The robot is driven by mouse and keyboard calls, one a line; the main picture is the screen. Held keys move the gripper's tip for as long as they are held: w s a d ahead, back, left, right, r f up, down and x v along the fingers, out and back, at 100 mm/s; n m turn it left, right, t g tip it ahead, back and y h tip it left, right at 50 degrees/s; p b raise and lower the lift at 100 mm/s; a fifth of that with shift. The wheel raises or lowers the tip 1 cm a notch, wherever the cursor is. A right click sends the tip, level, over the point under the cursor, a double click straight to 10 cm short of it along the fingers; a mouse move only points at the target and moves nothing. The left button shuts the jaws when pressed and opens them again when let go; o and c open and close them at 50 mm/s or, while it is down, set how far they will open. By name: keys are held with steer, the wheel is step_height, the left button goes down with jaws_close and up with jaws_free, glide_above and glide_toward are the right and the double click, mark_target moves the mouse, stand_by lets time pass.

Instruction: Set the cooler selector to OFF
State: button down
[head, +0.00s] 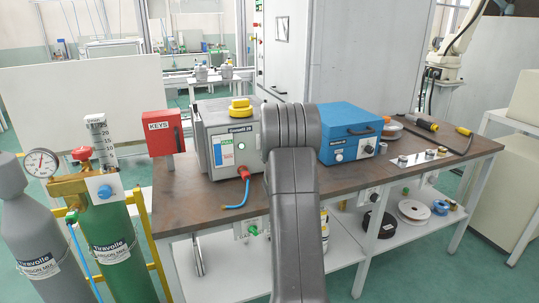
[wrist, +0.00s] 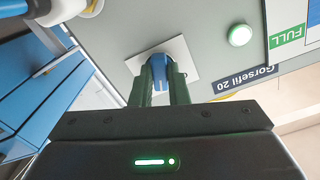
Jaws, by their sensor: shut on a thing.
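In the wrist view a blue selector knob (wrist: 160,66) sits on a white square plate (wrist: 183,58) on a grey panel with a "Gorsefil 20" label. My gripper (wrist: 160,82) is shut on this knob, one dark green finger on each side of it. No OFF mark or other position mark is readable. In the head view the grey machine (head: 220,122) stands on the bench. My arm covers the right part of its front, so the knob and gripper are hidden there.
A round green lamp (wrist: 240,35) and a green "FULL" label (wrist: 289,37) are beside the knob. A blue box unit (head: 345,133) stands to the right on the brown bench (head: 400,177). A red KEYS box (head: 160,133) is at left. A blue hose (head: 240,200) leaves the machine's front.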

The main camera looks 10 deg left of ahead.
steer(key=n+b, duration=1)
steer(key=b, duration=0.1)
stand_by(0.4)
steer(key=c, duration=1.4)
jaws_free()
steer(key=v, duration=1.3)
steer(key=shift+s+d, duration=0.3)
